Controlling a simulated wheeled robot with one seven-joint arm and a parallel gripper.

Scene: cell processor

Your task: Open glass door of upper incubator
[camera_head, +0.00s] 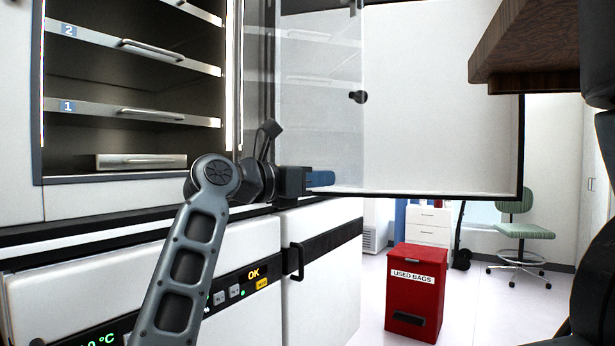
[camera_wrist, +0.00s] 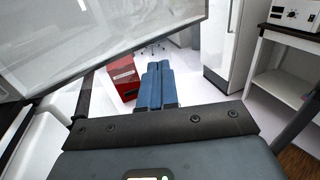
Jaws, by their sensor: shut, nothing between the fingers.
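The upper incubator (camera_head: 137,80) stands open at the left of the head view, with its shelves uncovered. Its clear glass door (camera_head: 318,95) is swung outward at the right side of the opening, with a dark round knob (camera_head: 358,97) near its free edge. My gripper (camera_head: 322,179) is low by the glass door, below the knob and apart from it. Its blue fingers are shut and empty; they also show together in the wrist view (camera_wrist: 155,85). I cannot tell whether they touch the glass.
The white outer door (camera_head: 440,100) stands open behind the glass. A lower unit (camera_head: 325,285) with a black handle is beneath. A red used-bags bin (camera_head: 412,300) and a green chair (camera_head: 525,230) stand on the floor. A wooden shelf edge (camera_head: 530,50) hangs at upper right.

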